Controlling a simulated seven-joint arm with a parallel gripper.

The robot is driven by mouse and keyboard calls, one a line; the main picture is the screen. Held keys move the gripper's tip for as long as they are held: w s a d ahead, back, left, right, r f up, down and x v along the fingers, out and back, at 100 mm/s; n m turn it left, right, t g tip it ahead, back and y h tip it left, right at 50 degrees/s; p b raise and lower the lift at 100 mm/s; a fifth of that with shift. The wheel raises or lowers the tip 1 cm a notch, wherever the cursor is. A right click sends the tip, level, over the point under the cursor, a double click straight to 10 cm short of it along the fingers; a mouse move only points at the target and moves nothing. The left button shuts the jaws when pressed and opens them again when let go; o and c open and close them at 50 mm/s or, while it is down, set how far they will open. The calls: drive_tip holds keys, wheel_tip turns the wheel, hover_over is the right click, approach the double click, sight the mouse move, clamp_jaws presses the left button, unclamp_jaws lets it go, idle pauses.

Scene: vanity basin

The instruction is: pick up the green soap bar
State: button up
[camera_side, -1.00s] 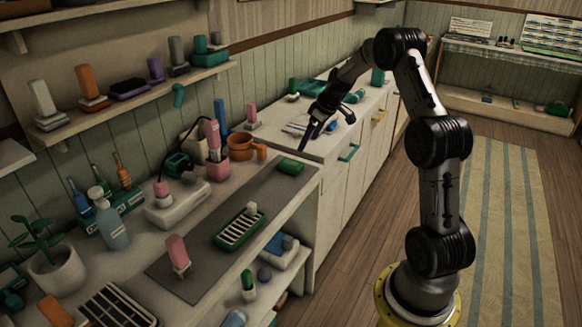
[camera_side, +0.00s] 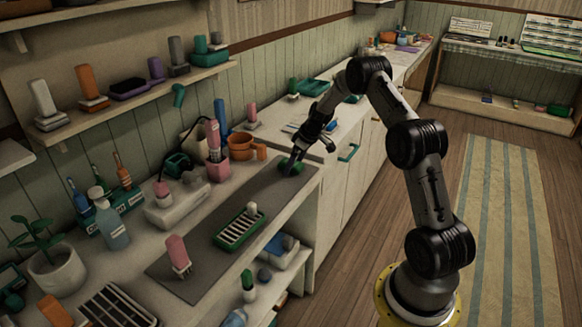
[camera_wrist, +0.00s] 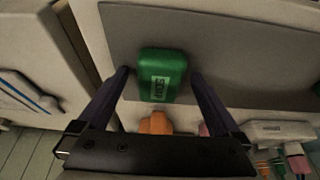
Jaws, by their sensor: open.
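The green soap bar (camera_wrist: 162,74) lies on the grey mat (camera_wrist: 230,35), with a label on its top face. In the side view the soap bar (camera_side: 291,168) is at the mat's far right end, partly hidden by my gripper. My gripper (camera_side: 290,163) is open, just above or around it. In the wrist view my gripper (camera_wrist: 160,80) has one finger on each side of the soap bar, with a gap showing at both sides. I cannot tell exactly how far the fingertips reach down beside it.
A green slatted dish (camera_side: 239,229) sits nearer on the mat. An orange mug (camera_side: 243,147) and a pink holder (camera_side: 216,170) stand behind it, close to the gripper. A white cabinet (camera_side: 325,215) adjoins on the right. The mat between dish and soap bar is clear.

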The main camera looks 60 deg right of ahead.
clamp_jaws()
idle(0.5)
drive_tip(key=shift+r, duration=0.15)
drive_tip(key=shift+w+r, duration=0.1)
drive_tip(key=shift+r, duration=0.4)
wheel_tip(320, 180, up, 2)
drive_tip(key=shift+r, duration=0.15)
drive_tip(key=s+a+r, duration=0.8)
drive_tip(key=s+r, duration=0.1)
drive_tip(key=s, duration=0.2)
drive_tip(key=shift+s+r, duration=0.25)
drive_tip(key=shift+s, duration=0.05)
